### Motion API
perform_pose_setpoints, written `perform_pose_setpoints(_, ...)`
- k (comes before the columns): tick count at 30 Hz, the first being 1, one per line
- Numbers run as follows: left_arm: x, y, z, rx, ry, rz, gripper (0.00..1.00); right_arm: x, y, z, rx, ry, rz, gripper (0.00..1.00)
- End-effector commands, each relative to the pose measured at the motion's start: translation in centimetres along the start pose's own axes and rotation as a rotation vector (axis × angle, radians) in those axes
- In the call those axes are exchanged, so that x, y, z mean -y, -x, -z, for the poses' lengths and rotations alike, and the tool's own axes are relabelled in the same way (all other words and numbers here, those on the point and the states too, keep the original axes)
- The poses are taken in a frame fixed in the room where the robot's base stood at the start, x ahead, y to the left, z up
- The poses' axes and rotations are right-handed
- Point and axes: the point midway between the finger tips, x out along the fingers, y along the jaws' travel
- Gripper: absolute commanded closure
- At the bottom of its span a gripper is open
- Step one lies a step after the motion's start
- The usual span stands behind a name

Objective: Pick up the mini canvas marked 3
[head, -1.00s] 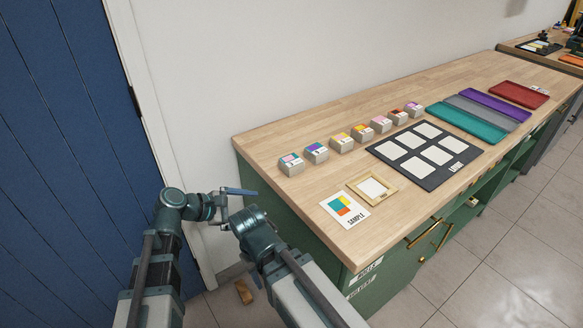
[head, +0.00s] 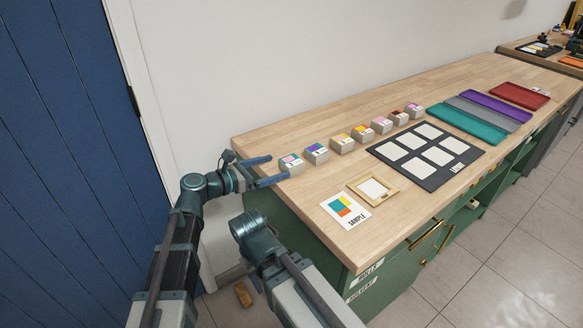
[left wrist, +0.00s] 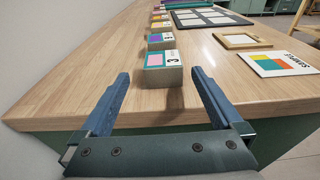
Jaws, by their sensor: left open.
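Several small block-like mini canvases with coloured tops stand in a row along the back of the wooden counter. The nearest one (head: 291,164), with a teal and pink top, also shows in the left wrist view (left wrist: 163,75).
A sample card (head: 346,210) and a wooden frame (head: 391,192) lie near the front edge. A dark board with white squares (head: 398,168) lies beyond, then teal (head: 466,126), grey, purple and red trays. The wall runs behind the row. Bare wood surrounds the nearest block.

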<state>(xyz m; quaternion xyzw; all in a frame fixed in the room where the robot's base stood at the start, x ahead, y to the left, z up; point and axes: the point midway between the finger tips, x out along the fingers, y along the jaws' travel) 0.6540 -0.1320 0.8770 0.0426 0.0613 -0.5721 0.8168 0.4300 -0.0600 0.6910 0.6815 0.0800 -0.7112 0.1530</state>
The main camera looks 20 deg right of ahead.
Motion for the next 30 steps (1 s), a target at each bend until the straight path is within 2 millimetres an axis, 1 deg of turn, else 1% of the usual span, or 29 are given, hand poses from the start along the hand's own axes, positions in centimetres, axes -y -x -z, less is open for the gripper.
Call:
perform_pose_setpoints(1, 0.0, -0.7, 0.1, 0.000, 0.000, 0.002, 0.00, 0.0, -0.1, 0.0, 0.000, 0.000, 0.000, 0.50)
perform_pose_setpoints(3, 0.0, -1.1, 0.0, -0.001, 0.000, 0.002, 0.00, 0.0, -0.2, 0.0, 0.000, 0.000, 0.000, 0.50)
perform_pose_setpoints(11, 0.1, -1.5, 0.0, -0.001, 0.000, 0.000, 0.00, 0.0, -0.2, 0.0, 0.000, 0.000, 0.000, 0.50)
perform_pose_setpoints(14, 0.1, -2.1, -0.1, -0.001, 0.000, 0.001, 0.00, 0.0, -0.2, 0.0, 0.000, 0.000, 0.000, 0.50)
perform_pose_setpoints(17, 0.3, -3.4, -0.3, -0.001, -0.001, 0.003, 0.00, 0.0, -0.2, 0.0, 0.000, 0.000, 0.000, 0.50)
perform_pose_setpoints(21, 0.4, -5.5, -0.3, -0.001, -0.001, 0.003, 0.00, 0.1, -0.5, 0.0, 0.000, 0.000, 0.000, 0.50)
perform_pose_setpoints(24, 0.4, -6.5, -0.4, -0.001, -0.001, 0.001, 0.00, 0.1, -0.6, 0.0, 0.000, 0.000, 0.000, 0.50)
perform_pose_setpoints(30, 0.5, -6.5, -0.4, -0.001, 0.000, 0.000, 0.00, 0.1, -0.5, 0.0, 0.000, 0.000, 0.000, 0.50)
